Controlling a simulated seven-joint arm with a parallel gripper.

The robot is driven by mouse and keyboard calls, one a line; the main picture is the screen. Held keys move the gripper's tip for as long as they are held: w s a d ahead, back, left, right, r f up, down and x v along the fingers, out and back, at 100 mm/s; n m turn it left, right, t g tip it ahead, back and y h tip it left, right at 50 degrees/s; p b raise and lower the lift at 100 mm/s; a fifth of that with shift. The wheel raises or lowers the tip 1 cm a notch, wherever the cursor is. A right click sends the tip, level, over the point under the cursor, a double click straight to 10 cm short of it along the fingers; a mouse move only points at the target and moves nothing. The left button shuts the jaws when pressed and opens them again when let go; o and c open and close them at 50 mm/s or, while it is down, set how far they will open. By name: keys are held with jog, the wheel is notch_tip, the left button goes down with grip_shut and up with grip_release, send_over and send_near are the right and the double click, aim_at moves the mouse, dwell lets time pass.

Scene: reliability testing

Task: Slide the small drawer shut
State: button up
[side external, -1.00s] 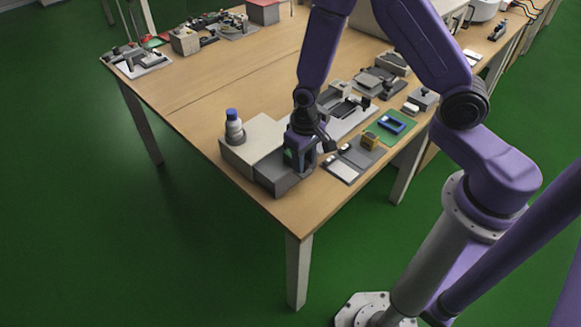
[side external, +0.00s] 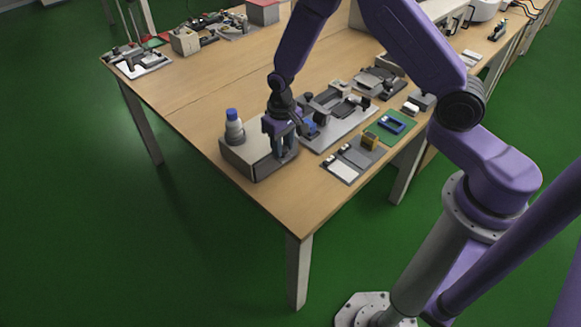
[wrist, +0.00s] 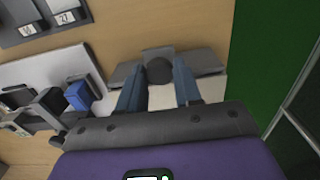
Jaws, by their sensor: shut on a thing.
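The small drawer's grey front (wrist: 123,74) sits against the pale cabinet (side external: 243,151), with no clear gap showing between them. The cabinet's pale top shows below the drawer front in the wrist view. A dark round knob (wrist: 160,71) on the drawer front lies between my two blue-grey fingers. My gripper (side external: 284,146) points down at the cabinet's front right side and is shut on the knob. My gripper and fingers partly hide the drawer front in the side view, so a very small gap cannot be ruled out.
A grey fixture plate (side external: 345,133) with a blue part lies just right of my gripper. Flat trays (side external: 342,170) and a green board (side external: 393,126) lie further right. The table's front edge is close.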

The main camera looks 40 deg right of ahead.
jog(key=shift+w, duration=0.65)
jog(key=o, duration=0.6)
jog(key=shift+c, duration=0.2)
jog(key=shift+s, duration=0.1)
jog(key=shift+r, duration=0.1)
jog(key=shift+r, duration=2.4)
jog(key=shift+s, duration=0.1)
